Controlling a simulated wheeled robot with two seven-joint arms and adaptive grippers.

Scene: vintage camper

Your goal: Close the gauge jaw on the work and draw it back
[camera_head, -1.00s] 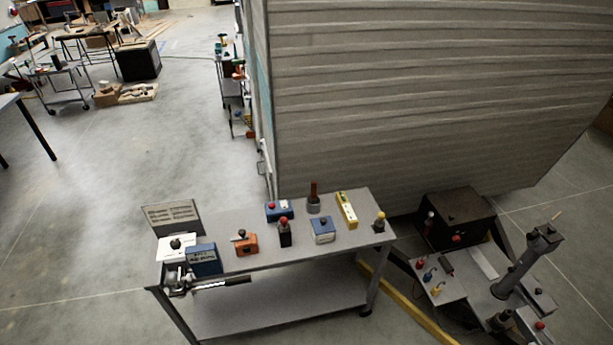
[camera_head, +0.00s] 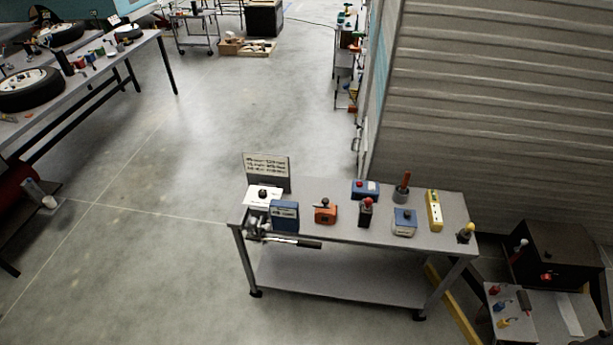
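Neither of my grippers is in view. A grey metal cart (camera_head: 330,268) stands below the middle of the picture with several small devices on its top. At its front left corner is a silver clamp-like fitting (camera_head: 258,228) with a dark-gripped bar (camera_head: 300,243) reaching to the right. Beside it are a blue box (camera_head: 284,215) with pale lettering and a white block (camera_head: 263,197) with a black knob. An orange device (camera_head: 325,211) with a dark lever sits to their right. I cannot tell which part is the gauge jaw or whether it is closed.
A ribbed camper wall (camera_head: 490,110) rises behind the cart. A black box (camera_head: 556,254) with a red knob and a panel of coloured levers (camera_head: 508,312) stand at right. A workbench (camera_head: 100,70) with wheels is at upper left. The floor left of the cart is open.

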